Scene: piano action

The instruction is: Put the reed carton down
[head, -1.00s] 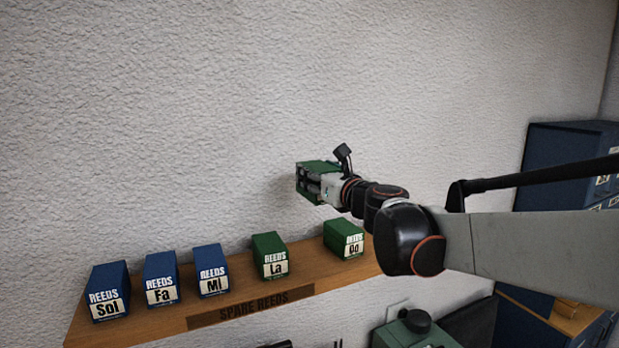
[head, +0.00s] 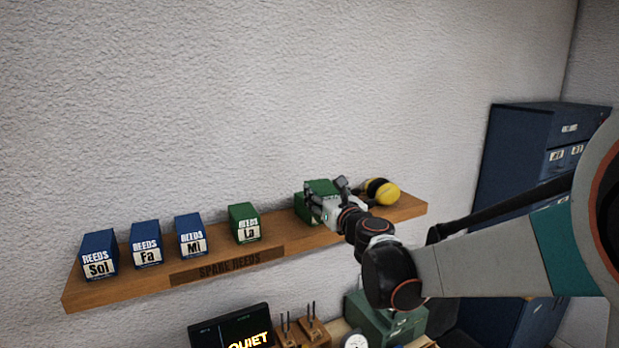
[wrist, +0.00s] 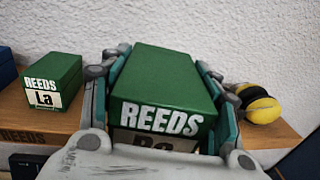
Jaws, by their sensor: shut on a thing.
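My gripper (head: 322,203) is shut on a green reed carton (head: 321,187), its two fingers along the carton's sides. It is over the right half of the wooden shelf (head: 412,208). In the wrist view the carton (wrist: 165,80) shows "REEDS" on its front, with its lower label partly hidden by my gripper. Another green patch (head: 305,210) shows just below and left of it in the head view, apparently the Do carton, mostly covered. I cannot tell whether the held carton touches anything below.
The La carton (head: 245,223) stands to the left, then the blue Mi (head: 191,235), Fa (head: 146,240) and Sol (head: 99,254) cartons. Yellow and black ear defenders (head: 382,191) lie close on the right. A blue cabinet (head: 500,160) stands further right.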

